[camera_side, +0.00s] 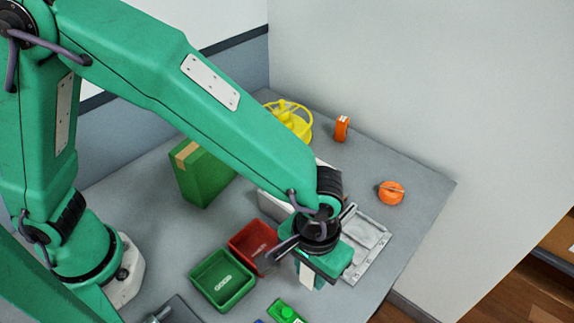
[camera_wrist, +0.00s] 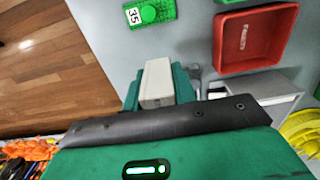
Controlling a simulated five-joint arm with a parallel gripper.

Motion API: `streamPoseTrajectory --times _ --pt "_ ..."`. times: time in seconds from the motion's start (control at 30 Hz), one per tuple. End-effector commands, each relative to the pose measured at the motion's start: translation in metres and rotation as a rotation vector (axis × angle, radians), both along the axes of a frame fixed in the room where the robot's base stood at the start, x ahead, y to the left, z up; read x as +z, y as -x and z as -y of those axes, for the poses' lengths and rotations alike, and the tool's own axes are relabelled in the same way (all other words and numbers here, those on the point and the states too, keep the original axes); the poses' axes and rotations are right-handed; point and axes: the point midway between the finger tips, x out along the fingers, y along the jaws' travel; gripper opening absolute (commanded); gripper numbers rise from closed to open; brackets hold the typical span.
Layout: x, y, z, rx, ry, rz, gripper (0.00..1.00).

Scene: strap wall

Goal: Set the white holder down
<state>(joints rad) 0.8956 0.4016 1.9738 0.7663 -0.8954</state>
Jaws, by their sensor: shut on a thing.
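The white holder (camera_wrist: 157,80) is a pale block between the two green fingers of my gripper (camera_wrist: 158,92) in the wrist view. My gripper is shut on it. In the side view my gripper (camera_side: 318,268) points down over the front right of the grey table, and a white piece of the holder (camera_side: 306,275) shows below it. The rest of the holder is hidden by the gripper. I cannot tell whether its lower end touches the table.
A red bin (camera_side: 250,242) and a green bin (camera_side: 222,281) stand left of my gripper. A grey-white tray (camera_side: 368,245) lies right behind it. A green piece (camera_side: 284,311) lies in front. A green box (camera_side: 198,177) and a yellow item (camera_side: 297,117) stand farther back.

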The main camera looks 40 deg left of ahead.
Motion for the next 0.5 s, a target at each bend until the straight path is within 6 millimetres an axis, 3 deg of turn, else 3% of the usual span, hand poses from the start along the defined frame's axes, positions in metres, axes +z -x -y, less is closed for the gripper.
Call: streamPoseTrajectory --times 0.1,0.5 --pt "-0.012 0.0 0.0 0.0 -0.001 -0.001 0.02" --pt "-0.028 0.0 0.0 0.0 -0.002 -0.002 0.02"
